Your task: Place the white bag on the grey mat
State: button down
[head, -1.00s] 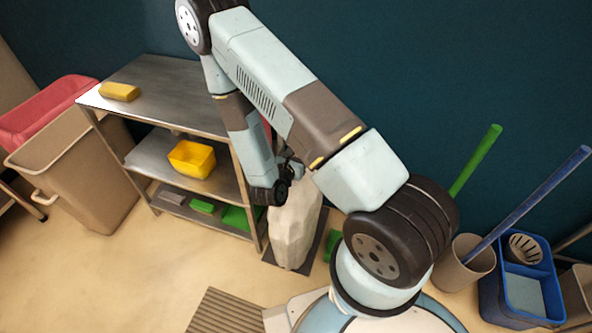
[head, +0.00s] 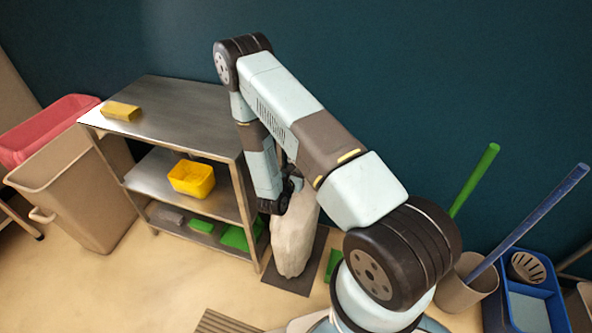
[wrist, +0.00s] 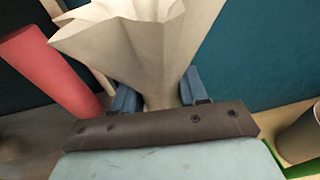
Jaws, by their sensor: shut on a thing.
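The white bag (head: 294,240) is tall and crumpled and stands roughly upright in the head view, over or on the dark grey mat (head: 287,283) right of the shelf. I cannot tell whether its bottom touches the mat. My gripper (head: 288,190) is at the bag's upper part, partly hidden by my own arm. In the wrist view the bag's gathered neck (wrist: 160,95) lies between my two blue fingers (wrist: 158,98), which are shut on it, and its top flares out beyond them.
A metal shelf (head: 185,100) stands just left of the bag, with a yellow bin (head: 191,178) and green items on it. A green thing (head: 332,265) lies right of the mat. A beige bucket (head: 462,285) with mops and a blue bucket (head: 528,305) stand at the right.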

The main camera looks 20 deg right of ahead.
jog(key=shift+w+d+f, duration=0.1)
jog(key=shift+w+f, duration=0.1)
jog(key=shift+f, duration=1.45)
jog(key=c, duration=0.6)
grip_release()
jog(key=shift+s, duration=0.15)
